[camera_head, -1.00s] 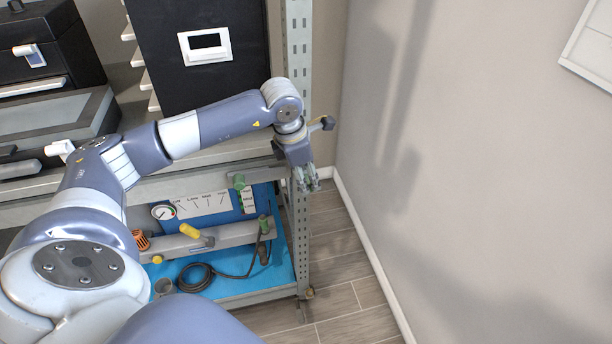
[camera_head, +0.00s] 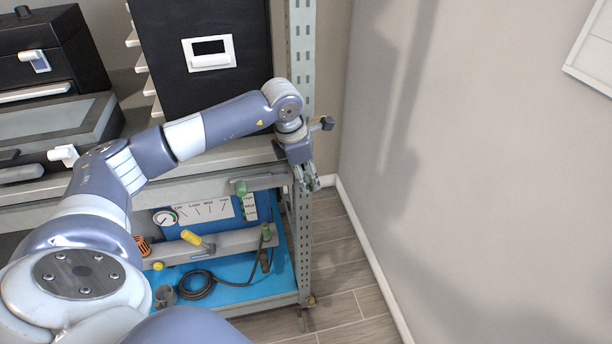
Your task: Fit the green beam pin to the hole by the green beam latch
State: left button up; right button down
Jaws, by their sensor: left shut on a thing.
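My left gripper (camera_head: 311,183) points down beside the perforated rack upright (camera_head: 303,232), near the right end of the upper beam. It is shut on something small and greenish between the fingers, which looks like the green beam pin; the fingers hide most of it. A green latch (camera_head: 240,187) sits on the upper beam (camera_head: 208,184), left of the gripper. A second green piece (camera_head: 266,231) is at the right end of the lower beam (camera_head: 228,243). I cannot make out the pin hole. My right gripper is not in view.
A blue lower shelf (camera_head: 226,291) carries a coiled dark cable (camera_head: 196,287) and a grey cup (camera_head: 165,296). A yellow-handled piece (camera_head: 192,238) is on the lower beam. Black cases (camera_head: 40,68) stand above. Floor and wall to the right are clear.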

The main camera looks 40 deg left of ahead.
pick_arm(q)
jog(key=o, duration=1.2)
jog(key=shift+a+r, duration=0.1)
jog(key=shift+c, duration=0.2)
jog(key=shift+w+r, duration=0.1)
jog(key=shift+w+a+r, duration=0.1)
jog(key=shift+a+r, duration=0.05)
jog(key=shift+r, duration=0.05)
jog(key=v, duration=1.1)
jog(key=shift+s+d, duration=0.3)
jog(key=shift+s, duration=0.1)
jog(key=shift+r, duration=0.1)
